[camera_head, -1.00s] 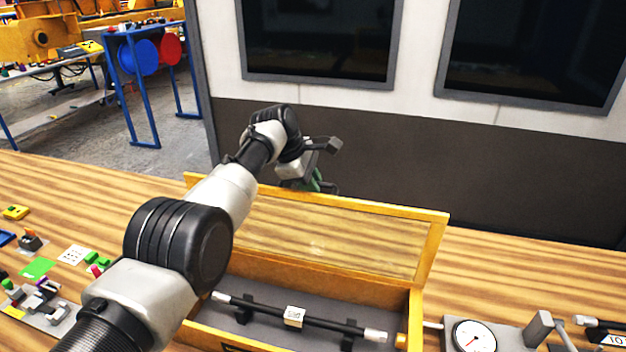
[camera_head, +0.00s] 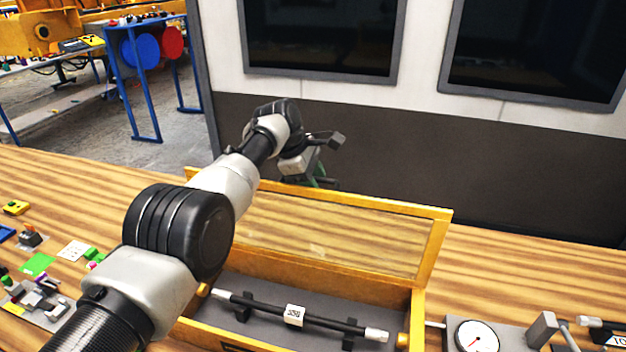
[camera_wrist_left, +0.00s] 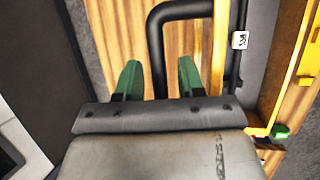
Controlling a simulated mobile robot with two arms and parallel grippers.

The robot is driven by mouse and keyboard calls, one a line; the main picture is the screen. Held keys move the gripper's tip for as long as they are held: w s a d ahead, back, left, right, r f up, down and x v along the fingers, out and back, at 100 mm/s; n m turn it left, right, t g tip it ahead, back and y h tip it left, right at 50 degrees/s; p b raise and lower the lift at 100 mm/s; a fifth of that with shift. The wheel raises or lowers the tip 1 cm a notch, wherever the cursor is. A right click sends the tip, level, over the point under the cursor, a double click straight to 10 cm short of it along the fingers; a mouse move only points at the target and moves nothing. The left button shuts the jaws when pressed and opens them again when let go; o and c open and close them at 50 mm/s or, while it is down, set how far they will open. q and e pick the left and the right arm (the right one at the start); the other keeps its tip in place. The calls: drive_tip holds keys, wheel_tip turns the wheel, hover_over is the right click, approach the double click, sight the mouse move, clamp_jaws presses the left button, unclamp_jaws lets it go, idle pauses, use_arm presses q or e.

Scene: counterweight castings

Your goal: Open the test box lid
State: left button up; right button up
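The test box (camera_head: 290,273) is a wooden box with yellow edges on the table, and its lid (camera_head: 449,226) stands raised at the back. The lid has a clear panel in a yellow frame. Inside the box lies a dark rod (camera_head: 265,307) with pale ends and a white tag. My left gripper (camera_head: 322,181) is behind the lid's top edge, partly hidden by it. In the left wrist view its green fingers (camera_wrist_left: 158,78) are apart, with one leg of a black bent handle (camera_wrist_left: 156,45) between them; I see no firm contact. My right gripper is not in view.
A dial gauge (camera_head: 477,337) stands right of the box. Small coloured parts (camera_head: 40,265) lie at the table's left. A wall with dark panels (camera_head: 420,150) rises close behind the table. Bare table (camera_head: 530,280) shows right of the lid.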

use_arm(q)
drive_tip(key=shift+r, duration=0.2)
drive_tip(key=shift+a+r, duration=0.1)
drive_tip(key=shift+r, duration=0.1)
drive_tip(key=shift+a+r+p, duration=0.3)
drive_tip(key=shift+r+p, duration=0.05)
drive_tip(key=shift+r, duration=0.25)
drive_tip(key=b+v, duration=0.2)
drive_tip(key=v, duration=0.6)
drive_tip(key=shift+a+r+b, duration=0.15)
drive_tip(key=shift+r+b, duration=0.15)
drive_tip(key=shift+b, duration=0.1)
drive_tip(key=shift+s, duration=0.1)
